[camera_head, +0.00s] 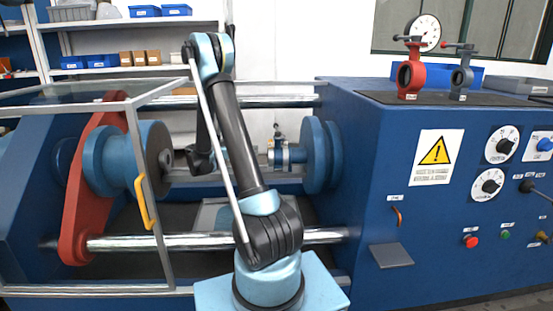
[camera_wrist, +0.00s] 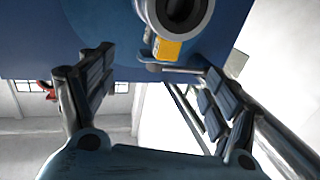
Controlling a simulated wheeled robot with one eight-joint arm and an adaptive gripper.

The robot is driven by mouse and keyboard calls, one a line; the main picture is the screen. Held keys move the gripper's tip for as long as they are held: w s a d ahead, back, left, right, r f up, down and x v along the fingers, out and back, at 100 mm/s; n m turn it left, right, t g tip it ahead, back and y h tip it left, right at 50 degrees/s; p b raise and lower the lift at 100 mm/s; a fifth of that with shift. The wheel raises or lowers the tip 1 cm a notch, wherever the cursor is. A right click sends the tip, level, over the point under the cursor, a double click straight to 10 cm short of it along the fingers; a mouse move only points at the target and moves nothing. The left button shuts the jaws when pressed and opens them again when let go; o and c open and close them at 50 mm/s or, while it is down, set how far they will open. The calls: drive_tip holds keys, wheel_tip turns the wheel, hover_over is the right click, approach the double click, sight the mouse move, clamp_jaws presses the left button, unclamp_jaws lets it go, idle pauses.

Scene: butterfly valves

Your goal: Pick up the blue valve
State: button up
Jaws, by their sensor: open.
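The blue valve (camera_head: 288,155) is in the middle of the head view, a small light-blue body with a thin stem rising above it. It is at the left of the large blue flange. In the wrist view, a grey round fitting (camera_wrist: 155,22) with a dark bore and a yellow label shows at the top, beyond my fingers; I cannot tell whether it is part of the valve. My gripper (camera_wrist: 142,72) is open with nothing between its fingers. In the head view, my arm partly hides the gripper, left of the valve and apart from it.
The large blue flange (camera_head: 318,155) stands right of the valve, and a round blue drum (camera_head: 120,160) is at the left. A metal bar (camera_head: 180,242) runs below. A red valve (camera_head: 411,78) and a grey-blue valve (camera_head: 461,78) stand on the right cabinet (camera_head: 370,140).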

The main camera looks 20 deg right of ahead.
sight(278, 142)
drive_tip(key=d, duration=1.3)
drive_tip(key=shift+w+d+r, duration=0.15)
drive_tip(key=shift+w+d, duration=0.15)
drive_tip(key=shift+d, duration=0.1)
drive_tip(key=c, duration=1.5)
